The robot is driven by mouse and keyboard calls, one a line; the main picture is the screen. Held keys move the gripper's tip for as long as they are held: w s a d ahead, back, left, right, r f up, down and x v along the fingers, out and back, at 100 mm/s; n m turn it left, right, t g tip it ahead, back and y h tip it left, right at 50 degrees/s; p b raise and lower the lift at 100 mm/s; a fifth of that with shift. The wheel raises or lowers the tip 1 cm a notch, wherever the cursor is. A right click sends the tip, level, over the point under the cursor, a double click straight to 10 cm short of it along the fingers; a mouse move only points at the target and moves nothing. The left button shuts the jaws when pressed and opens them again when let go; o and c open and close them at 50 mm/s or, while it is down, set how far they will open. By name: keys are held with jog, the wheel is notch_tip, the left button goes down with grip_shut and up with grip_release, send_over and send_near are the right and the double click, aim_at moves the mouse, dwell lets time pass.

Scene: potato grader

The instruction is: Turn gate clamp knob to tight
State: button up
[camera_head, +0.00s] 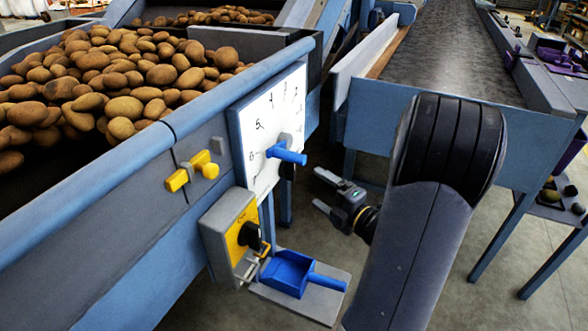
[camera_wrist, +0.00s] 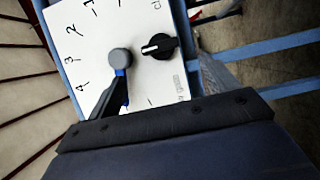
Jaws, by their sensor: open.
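The gate clamp knob (camera_wrist: 158,46) is a round black knob with a white pointer line, on the lower part of a white numbered scale plate (camera_wrist: 88,45). In the wrist view its line points left, toward the grey hub (camera_wrist: 120,59) of a blue-handled lever. Its label is too small to read. In the head view the blue handle (camera_head: 288,155) stands in front and a dark bit of the knob shows just below it. My gripper (camera_head: 318,189) is open and empty, right of and below the plate, apart from the knob.
A yellow-faced switch box (camera_head: 245,228) with a black rotary switch is below left of the plate. A blue scoop (camera_head: 290,272) lies on a grey shelf (camera_head: 330,300) beneath. Potatoes (camera_head: 120,80) fill the bin. A conveyor (camera_head: 450,50) stands behind my arm.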

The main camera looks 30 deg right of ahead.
aim_at(294, 172)
jog(key=x, duration=0.9)
jog(key=shift+w, duration=0.4)
jog(key=c, duration=1)
